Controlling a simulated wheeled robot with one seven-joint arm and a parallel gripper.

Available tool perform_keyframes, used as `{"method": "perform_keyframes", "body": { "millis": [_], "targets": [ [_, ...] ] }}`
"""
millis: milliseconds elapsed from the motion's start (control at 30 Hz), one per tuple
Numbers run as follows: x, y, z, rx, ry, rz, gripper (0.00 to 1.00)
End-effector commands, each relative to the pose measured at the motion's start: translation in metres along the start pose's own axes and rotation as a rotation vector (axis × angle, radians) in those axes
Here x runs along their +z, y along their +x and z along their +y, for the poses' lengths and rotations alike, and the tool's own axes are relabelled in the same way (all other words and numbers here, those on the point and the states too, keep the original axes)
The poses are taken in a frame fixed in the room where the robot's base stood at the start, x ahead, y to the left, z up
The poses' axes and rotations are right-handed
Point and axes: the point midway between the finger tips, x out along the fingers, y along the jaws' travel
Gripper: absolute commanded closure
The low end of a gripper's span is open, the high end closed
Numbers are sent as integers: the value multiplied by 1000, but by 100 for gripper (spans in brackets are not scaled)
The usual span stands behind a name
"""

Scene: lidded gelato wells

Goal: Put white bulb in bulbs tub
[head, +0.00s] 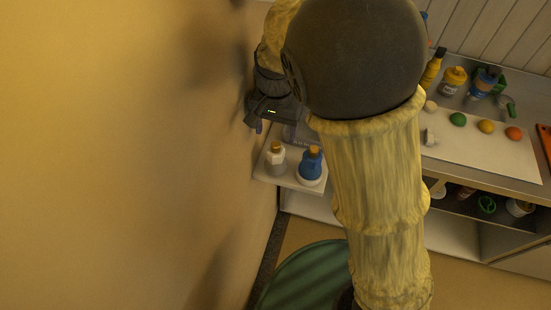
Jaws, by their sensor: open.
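My gripper (274,130) is at the upper left of the head view, near the wall, with its fingers apart and pointing down. Nothing shows between them. It is above a small white shelf. A small whitish object (429,138), possibly the white bulb, lies at the left edge of a white board on the counter, partly beside my arm; it is too small to be sure. My gripper is well to the left of it. I cannot make out a tub marked for bulbs; my arm hides part of the counter.
The small shelf (262,172) holds a white bottle (276,158) and a blue bottle (311,165). The white board (475,155) carries green, yellow and orange balls. Several bottles stand behind it. Jars fill a lower shelf. A green round thing (305,275) is below.

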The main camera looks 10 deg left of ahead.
Motion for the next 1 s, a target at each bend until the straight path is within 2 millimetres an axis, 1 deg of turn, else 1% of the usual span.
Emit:
{"method": "perform_keyframes", "body": {
  "millis": [200, 300, 400, 767, 867, 1000],
  "targets": [
    [0, 36, 2, 7, 2, -3, 32],
    [0, 49, 1, 4, 1, -2, 32],
    [0, 54, 0, 1, 0, 0, 32],
    [0, 57, 0, 2, 0, -1, 32],
    [-1, 64, 0, 4, 1, -2, 32],
    [-2, 80, -1, 5, 1, -3, 32]
  ]
}}
